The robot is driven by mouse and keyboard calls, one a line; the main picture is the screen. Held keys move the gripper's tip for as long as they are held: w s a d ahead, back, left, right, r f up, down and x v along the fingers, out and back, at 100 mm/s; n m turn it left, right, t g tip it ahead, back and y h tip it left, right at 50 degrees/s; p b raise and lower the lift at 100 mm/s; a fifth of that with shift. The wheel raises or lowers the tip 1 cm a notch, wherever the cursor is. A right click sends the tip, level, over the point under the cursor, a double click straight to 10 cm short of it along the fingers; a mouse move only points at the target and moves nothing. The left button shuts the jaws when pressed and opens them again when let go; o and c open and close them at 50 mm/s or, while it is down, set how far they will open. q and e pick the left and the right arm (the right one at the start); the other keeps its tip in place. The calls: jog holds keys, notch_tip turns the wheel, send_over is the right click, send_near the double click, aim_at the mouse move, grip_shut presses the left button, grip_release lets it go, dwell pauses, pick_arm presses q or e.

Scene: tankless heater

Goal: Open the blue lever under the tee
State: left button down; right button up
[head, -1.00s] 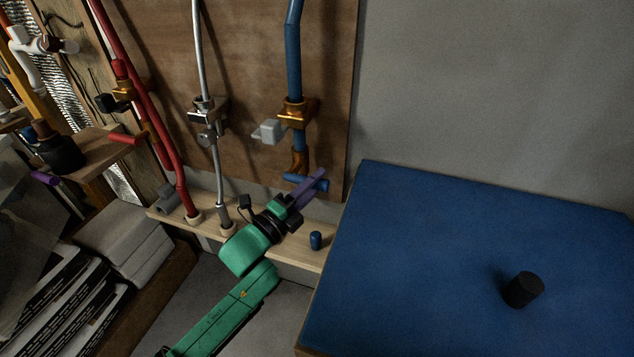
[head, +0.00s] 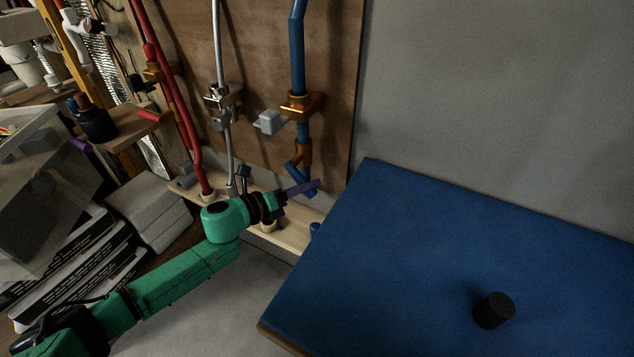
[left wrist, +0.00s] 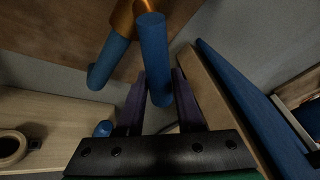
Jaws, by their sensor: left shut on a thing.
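My left gripper (head: 304,187), with purple fingers on a green arm, is shut on the lever. In the left wrist view, the blue lever (left wrist: 155,60) runs down between the two fingers, below the brass tee (left wrist: 138,14). Another blue piece (left wrist: 108,62) beside it is outside the fingers. The fingers hide part of the lever in the head view. My right gripper is not in view.
A wooden ledge (head: 285,240) runs below the pipes, with a small blue cap (head: 314,229). A blue-topped table (head: 430,240) with a black cylinder (head: 493,310) stands close on the right. Red (head: 180,110) and grey (head: 226,140) pipes stand to the left.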

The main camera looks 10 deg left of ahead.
pick_arm(q)
jog(key=m, duration=0.1)
jog(key=a+m+y+p, duration=0.1)
jog(key=m+p, duration=0.1)
jog(key=shift+w+a+f+g, duration=0.25)
jog(key=shift+a+f+g, duration=0.05)
jog(key=shift+f, duration=0.1)
jog(key=shift+w+a+f+m+y+p, duration=0.15)
jog(key=shift+a+m+y+p, duration=0.35)
jog(key=shift+p, duration=0.2)
jog(key=shift+w+a+f+m+y+p, duration=0.15)
jog(key=shift+a+m+y+p, duration=0.2)
jog(key=shift+m+y+p, duration=0.3)
jog(key=shift+w+a+f+m+y+p, duration=0.15)
jog(key=shift+a+m+y+p, duration=0.35)
jog(key=shift+p, duration=0.25)
jog(key=c, duration=0.5)
grip_release()
jog(key=shift+c, duration=0.2)
jog(key=shift+s, duration=0.15)
